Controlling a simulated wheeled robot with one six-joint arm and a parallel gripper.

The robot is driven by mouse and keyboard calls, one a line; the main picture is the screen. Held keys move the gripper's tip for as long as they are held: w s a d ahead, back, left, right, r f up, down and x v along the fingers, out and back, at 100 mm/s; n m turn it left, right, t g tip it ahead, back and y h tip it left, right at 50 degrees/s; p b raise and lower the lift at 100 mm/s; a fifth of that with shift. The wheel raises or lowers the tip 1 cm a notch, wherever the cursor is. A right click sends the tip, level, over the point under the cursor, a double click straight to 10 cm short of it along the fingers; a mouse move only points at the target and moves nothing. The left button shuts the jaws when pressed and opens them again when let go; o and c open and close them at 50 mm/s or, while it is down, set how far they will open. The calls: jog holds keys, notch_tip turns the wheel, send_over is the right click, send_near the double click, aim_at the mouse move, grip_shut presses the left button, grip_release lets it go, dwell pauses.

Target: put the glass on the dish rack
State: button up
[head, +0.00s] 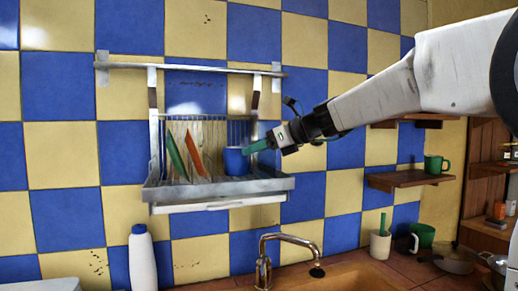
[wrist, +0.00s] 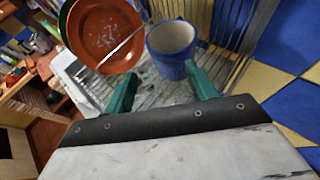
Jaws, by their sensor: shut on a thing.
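The glass is a blue cup (head: 236,161), upright at the right side of the wall-hung metal dish rack (head: 222,187). In the wrist view the blue cup (wrist: 168,60) shows its pale inside, just beyond the fingertips. In the wrist view my gripper (wrist: 160,85) has one finger against the cup's lower right. The rack's wires (wrist: 245,45) show behind the cup. Whether its base touches the rack floor cannot be told.
A green plate (head: 177,155) and an orange plate (head: 195,153) stand in the rack left of the cup. A faucet (head: 268,255) and a white bottle (head: 142,258) are below.

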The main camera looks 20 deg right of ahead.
jog(key=shift+f, duration=0.1)
jog(key=o, duration=1.1)
jog(key=shift+c, duration=0.2)
jog(key=shift+s+d+r, duration=0.1)
jog(key=shift+r, duration=0.1)
jog(key=v, duration=1.1)
jog(key=shift+s+d+r, duration=0.2)
jog(key=shift+s, duration=0.1)
jog(key=shift+f, duration=0.1)
